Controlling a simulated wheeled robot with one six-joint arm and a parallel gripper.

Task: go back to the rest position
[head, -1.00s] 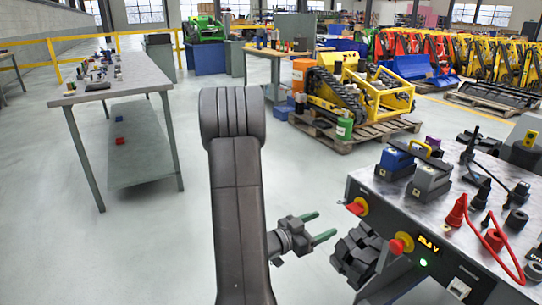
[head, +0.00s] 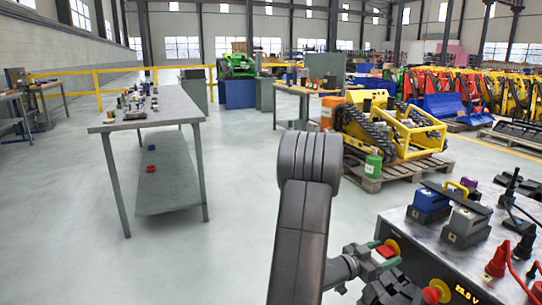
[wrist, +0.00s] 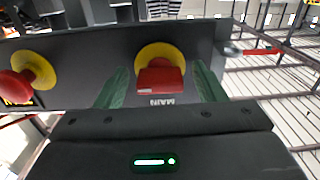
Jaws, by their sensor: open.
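My arm rises in the middle of the head view, and my gripper (head: 381,256) sits at the front face of the grey-topped bench (head: 397,222). Its two green fingers are apart. In the wrist view, my gripper (wrist: 161,80) has one finger on each side of the red switch handle (wrist: 161,81), which is on a yellow disc above the word MAIN. The same red and yellow switch (head: 388,249) shows at the gripper in the head view. I see gaps beside the handle; how deep it lies between the fingers is unclear.
A red button (wrist: 14,87) on a yellow ring is left of the switch. Battery-like blocks (head: 430,203) and red plugs (head: 497,261) with cables stand on the bench. A long table (head: 170,107) stands left. The floor between is clear. A pallet (head: 385,177) bears a yellow tracked machine.

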